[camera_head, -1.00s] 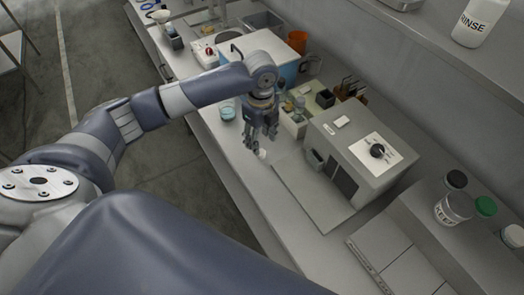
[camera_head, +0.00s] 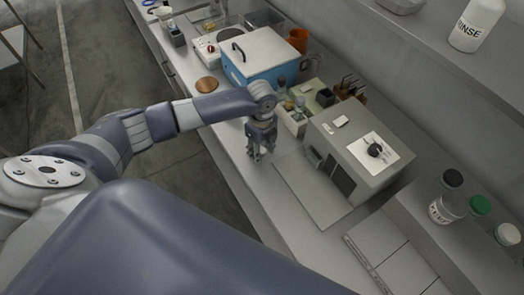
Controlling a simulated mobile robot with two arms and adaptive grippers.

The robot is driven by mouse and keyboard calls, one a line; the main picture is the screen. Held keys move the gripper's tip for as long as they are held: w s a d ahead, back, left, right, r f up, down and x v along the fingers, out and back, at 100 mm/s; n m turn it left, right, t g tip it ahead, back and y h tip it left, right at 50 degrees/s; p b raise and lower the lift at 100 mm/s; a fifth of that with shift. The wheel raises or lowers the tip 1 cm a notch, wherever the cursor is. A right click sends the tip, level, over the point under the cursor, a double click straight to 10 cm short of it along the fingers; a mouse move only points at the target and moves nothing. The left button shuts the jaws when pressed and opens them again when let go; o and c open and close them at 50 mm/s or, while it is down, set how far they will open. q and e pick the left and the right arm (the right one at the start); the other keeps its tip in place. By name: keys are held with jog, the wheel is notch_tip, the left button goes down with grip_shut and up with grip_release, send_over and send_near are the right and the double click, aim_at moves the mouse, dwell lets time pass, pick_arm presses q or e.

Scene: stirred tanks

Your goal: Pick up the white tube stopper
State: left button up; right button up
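My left gripper (camera_head: 261,153) points down over the bench, just left of the grey box instrument. Its fingertips look spread apart, close to the bench top. The white tube stopper cannot be made out in the head view now. The fingers cover the place where a small white piece showed earlier, so I cannot tell whether it is between them. My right gripper is not in view.
The grey box instrument (camera_head: 352,150) with a dark knob stands right of the gripper. Behind are a small rack with bottles (camera_head: 293,113), a blue box with a white lid (camera_head: 258,55) and a copper disc (camera_head: 207,84). Bare bench top (camera_head: 262,203) lies in front.

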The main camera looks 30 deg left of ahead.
pick_arm(q)
jog(key=c, duration=0.4)
jog(key=shift+r, duration=0.15)
